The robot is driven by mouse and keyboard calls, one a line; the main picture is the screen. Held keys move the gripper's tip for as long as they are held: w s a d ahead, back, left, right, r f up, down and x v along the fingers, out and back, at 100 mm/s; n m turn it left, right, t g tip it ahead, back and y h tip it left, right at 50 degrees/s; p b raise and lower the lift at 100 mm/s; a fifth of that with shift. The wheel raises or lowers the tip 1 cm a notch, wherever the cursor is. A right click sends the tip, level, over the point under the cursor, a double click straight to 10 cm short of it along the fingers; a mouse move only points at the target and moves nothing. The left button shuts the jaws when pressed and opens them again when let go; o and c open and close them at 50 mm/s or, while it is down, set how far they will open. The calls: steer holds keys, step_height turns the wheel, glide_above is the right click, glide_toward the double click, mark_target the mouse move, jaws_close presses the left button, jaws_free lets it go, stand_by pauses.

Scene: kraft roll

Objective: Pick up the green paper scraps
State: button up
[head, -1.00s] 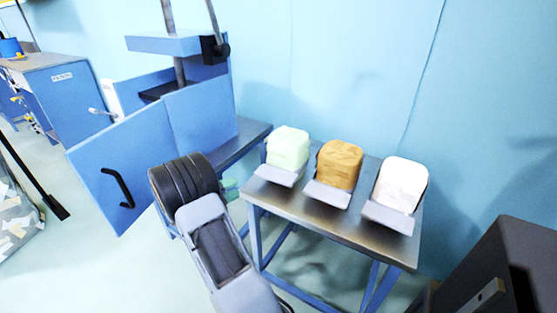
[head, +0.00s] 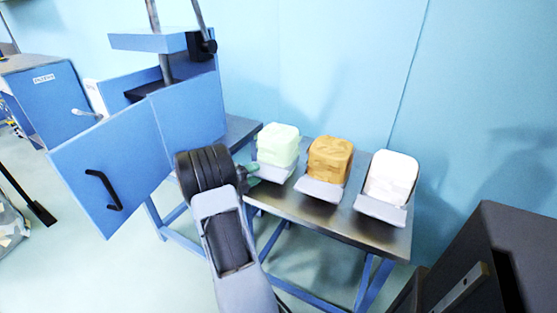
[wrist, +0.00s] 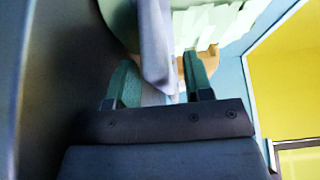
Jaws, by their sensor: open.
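The green paper scraps (head: 278,144) form a pale green block at the left end of the metal table. They sit behind a small grey tray lip (head: 273,174). My gripper (head: 253,172) is just left of that lip, its green fingers close to it. In the wrist view my gripper (wrist: 160,78) is open, and a grey-white piece, seemingly the lip, shows between the fingers. Pale scraps (wrist: 198,28) show beyond the fingertips. I cannot tell whether the fingers touch the lip. My dark wrist hides part of the table's left end in the head view.
Brown scraps (head: 329,160) and white scraps (head: 391,177) sit in similar holders to the right on the metal table (head: 313,217). A blue machine with an open door (head: 105,178) stands left. A dark cabinet (head: 490,260) stands front right.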

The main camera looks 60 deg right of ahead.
steer(key=shift+x, duration=0.8)
jaws_close()
